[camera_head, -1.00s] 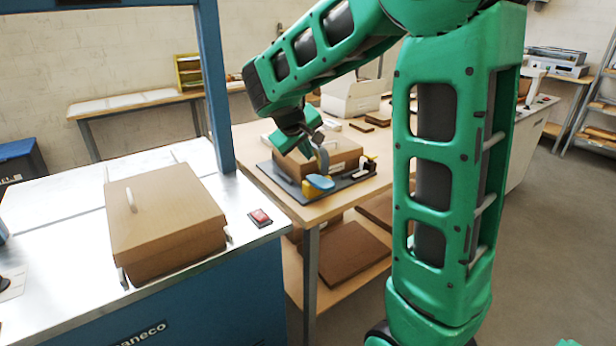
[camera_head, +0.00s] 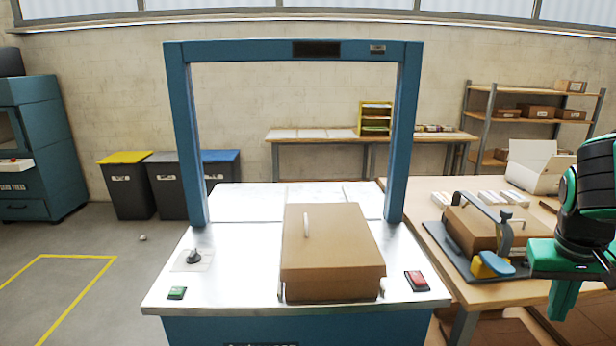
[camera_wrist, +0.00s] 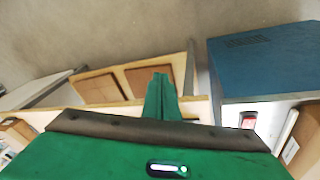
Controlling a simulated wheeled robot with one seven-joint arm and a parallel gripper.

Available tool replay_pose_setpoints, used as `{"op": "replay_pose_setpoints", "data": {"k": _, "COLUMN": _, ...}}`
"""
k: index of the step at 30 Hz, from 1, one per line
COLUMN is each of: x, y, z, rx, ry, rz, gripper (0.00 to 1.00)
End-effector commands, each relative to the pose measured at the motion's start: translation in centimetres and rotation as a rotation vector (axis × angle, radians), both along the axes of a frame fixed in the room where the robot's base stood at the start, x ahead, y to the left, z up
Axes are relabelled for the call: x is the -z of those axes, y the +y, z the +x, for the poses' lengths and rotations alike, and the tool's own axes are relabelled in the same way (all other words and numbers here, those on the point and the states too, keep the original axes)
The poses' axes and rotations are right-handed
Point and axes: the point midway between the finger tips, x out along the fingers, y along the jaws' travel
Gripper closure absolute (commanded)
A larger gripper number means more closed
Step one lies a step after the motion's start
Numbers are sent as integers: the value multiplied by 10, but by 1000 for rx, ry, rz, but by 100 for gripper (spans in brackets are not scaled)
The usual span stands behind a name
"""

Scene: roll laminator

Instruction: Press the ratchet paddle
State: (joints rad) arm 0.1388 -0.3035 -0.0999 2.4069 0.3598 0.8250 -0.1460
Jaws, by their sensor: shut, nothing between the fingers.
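A blue paddle (camera_head: 497,264) sits on a yellow block (camera_head: 481,266) at the front of a dark plate on the wooden table, at the right of the head view. A grey strap arches over the brown carton (camera_head: 478,228) on that plate and comes down by the paddle. My gripper (camera_head: 562,300) is at the right edge of the head view, right of the paddle and apart from it in the picture. Its green fingers point down. In the wrist view the fingers (camera_wrist: 161,78) are together and empty. The paddle does not show there.
The blue-framed machine (camera_head: 400,150) stands in the middle, with a brown carton (camera_head: 330,240) and a red switch (camera_head: 417,281) on its top. An open white box (camera_head: 535,165) stands behind the plate. Brown boards (camera_wrist: 95,88) lie on the table's lower shelf.

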Motion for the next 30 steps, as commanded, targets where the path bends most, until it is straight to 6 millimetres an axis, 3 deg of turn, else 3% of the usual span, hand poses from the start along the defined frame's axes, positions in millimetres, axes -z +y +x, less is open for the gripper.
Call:
{"op": "replay_pose_setpoints", "data": {"k": 1, "x": 4, "y": 6, "z": -27, "rx": 39, "ry": 12, "rz": 50, "gripper": 100}}
{"op": "replay_pose_setpoints", "data": {"k": 3, "x": 11, "y": 17, "z": -58, "rx": 87, "ry": 36, "rz": 116, "gripper": 100}}
{"op": "replay_pose_setpoints", "data": {"k": 6, "x": 19, "y": 33, "z": -92, "rx": 135, "ry": 62, "rz": 193, "gripper": 100}}
{"op": "replay_pose_setpoints", "data": {"k": 10, "x": 25, "y": 44, "z": -116, "rx": 168, "ry": 85, "rz": 251, "gripper": 100}}
{"op": "replay_pose_setpoints", "data": {"k": 27, "x": 26, "y": 48, "z": -123, "rx": 174, "ry": 92, "rz": 267, "gripper": 100}}
{"op": "replay_pose_setpoints", "data": {"k": 30, "x": 32, "y": 48, "z": -110, "rx": 177, "ry": 108, "rz": 265, "gripper": 100}}
